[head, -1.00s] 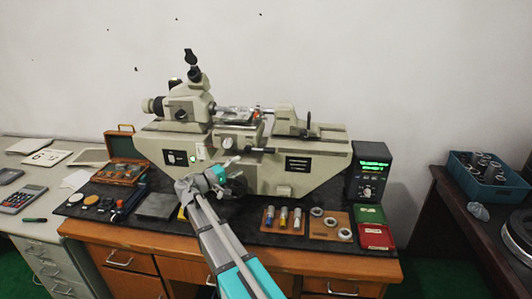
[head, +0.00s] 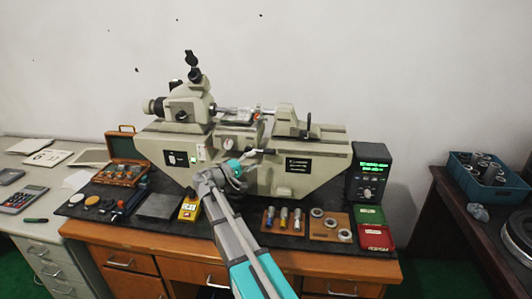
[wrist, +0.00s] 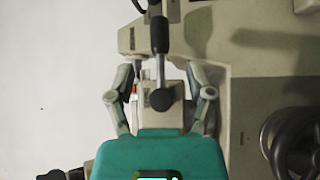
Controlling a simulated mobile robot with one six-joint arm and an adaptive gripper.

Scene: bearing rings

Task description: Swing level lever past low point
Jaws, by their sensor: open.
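The level lever (head: 262,151) juts from the front of the beige measuring machine (head: 312,180) and points right in the head view. In the wrist view the lever (wrist: 160,36) shows a black grip, a thin metal shaft and a dark ball end. My gripper (head: 243,163) is close in front of the machine, at the lever's left end. In the wrist view my gripper (wrist: 162,74) is open, with one finger on each side of the lever's shaft and ball. Gaps show on both sides, so neither finger appears to touch it. Depth to the lever is hard to tell.
A black handwheel (wrist: 294,143) is at the right in the wrist view. On the bench stand a yellow device (head: 190,208), a board of rings (head: 330,224), several small cylinders (head: 284,216) and a display box (head: 369,172). A wooden case (head: 121,172) is at left.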

